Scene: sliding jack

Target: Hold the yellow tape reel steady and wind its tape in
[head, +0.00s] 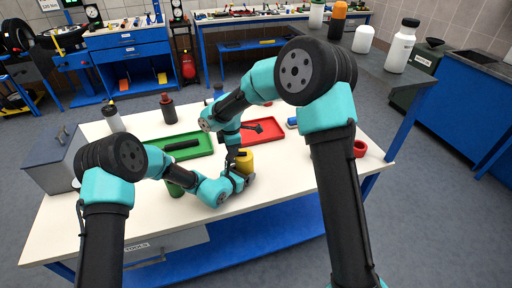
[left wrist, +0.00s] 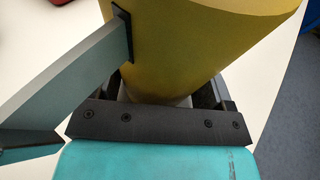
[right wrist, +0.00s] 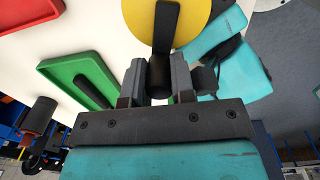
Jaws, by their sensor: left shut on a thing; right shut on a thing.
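The yellow tape reel (head: 246,160) stands upright on the white table, partly hidden by my arms. It fills the top of the left wrist view (left wrist: 200,40). My left gripper (head: 243,180) is shut around its lower part. A grey tape (left wrist: 70,80) sticks out of a black slot on the reel's side and runs to the lower left. In the right wrist view, the reel's round yellow top (right wrist: 190,18) carries a black crank arm (right wrist: 165,30). My right gripper (right wrist: 158,78) is shut on the black crank handle, with a grey finger on each side.
A green tray (head: 205,143) with a black item lies behind left, and a red tray (head: 280,133) with a dark tool behind right. A grey toolbox (head: 55,160), bottles (head: 168,108), a green cylinder (head: 175,189) and a red ring (head: 360,149) also stand around. The front right tabletop is clear.

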